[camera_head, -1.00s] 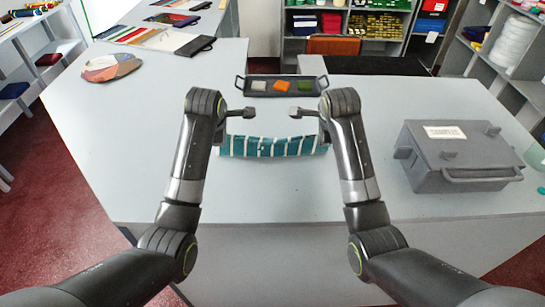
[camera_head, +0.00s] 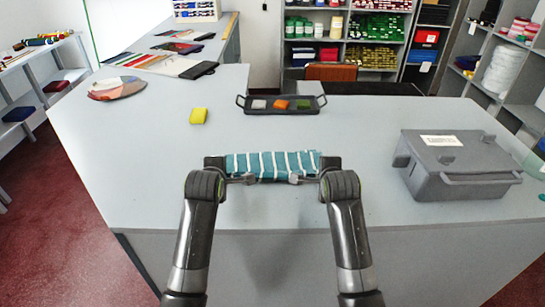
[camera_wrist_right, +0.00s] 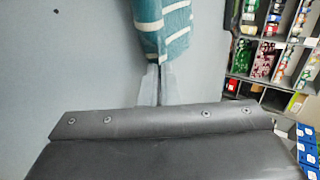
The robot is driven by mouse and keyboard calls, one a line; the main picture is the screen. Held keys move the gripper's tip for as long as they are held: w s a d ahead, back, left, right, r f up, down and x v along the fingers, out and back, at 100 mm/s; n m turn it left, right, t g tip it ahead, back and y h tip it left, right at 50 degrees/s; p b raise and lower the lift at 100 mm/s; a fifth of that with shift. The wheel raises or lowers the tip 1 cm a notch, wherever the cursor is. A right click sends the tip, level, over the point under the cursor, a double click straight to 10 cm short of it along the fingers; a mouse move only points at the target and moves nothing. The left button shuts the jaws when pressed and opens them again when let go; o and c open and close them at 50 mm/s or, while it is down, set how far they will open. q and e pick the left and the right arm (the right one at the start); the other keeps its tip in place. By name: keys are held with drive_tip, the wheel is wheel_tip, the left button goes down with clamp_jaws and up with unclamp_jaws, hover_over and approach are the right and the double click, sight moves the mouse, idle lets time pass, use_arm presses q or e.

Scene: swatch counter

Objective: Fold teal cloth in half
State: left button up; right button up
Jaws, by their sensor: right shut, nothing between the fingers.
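The teal cloth (camera_head: 272,163) with white stripes lies as a narrow band across the counter, near its front edge. Whether its layers line up is hidden. My left gripper (camera_head: 249,179) is at the near edge of the cloth, left of its middle; its finger gap is too small to read. My right gripper (camera_head: 294,179) is at the near edge, right of the middle. In the right wrist view its fingers (camera_wrist_right: 156,84) are shut and empty, and their tips meet the end of the cloth (camera_wrist_right: 163,30).
A dark tray (camera_head: 312,107) with small colored swatches stands behind the cloth. A grey lidded box (camera_head: 458,165) stands at right. The counter (camera_head: 120,150) is clear left of the cloth.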

use_arm(q)
drive_tip(key=o, duration=0.8)
drive_tip(key=shift+s, duration=0.1)
use_arm(e)
drive_tip(key=o, duration=0.8)
use_arm(q)
drive_tip(key=shift+r, duration=0.3)
use_arm(e)
drive_tip(key=shift+s+r, duration=0.1)
drive_tip(key=shift+r, duration=0.2)
use_arm(q)
drive_tip(key=s+r, duration=0.6)
drive_tip(key=r, duration=0.2)
drive_tip(key=shift+r, duration=0.2)
use_arm(e)
drive_tip(key=s+r, duration=0.4)
drive_tip(key=r, duration=0.1)
drive_tip(key=s+r, duration=0.2)
drive_tip(key=r, duration=0.1)
drive_tip(key=shift+r, duration=0.2)
use_arm(q)
drive_tip(key=shift+f, duration=0.1)
use_arm(e)
drive_tip(key=shift+f, duration=0.1)
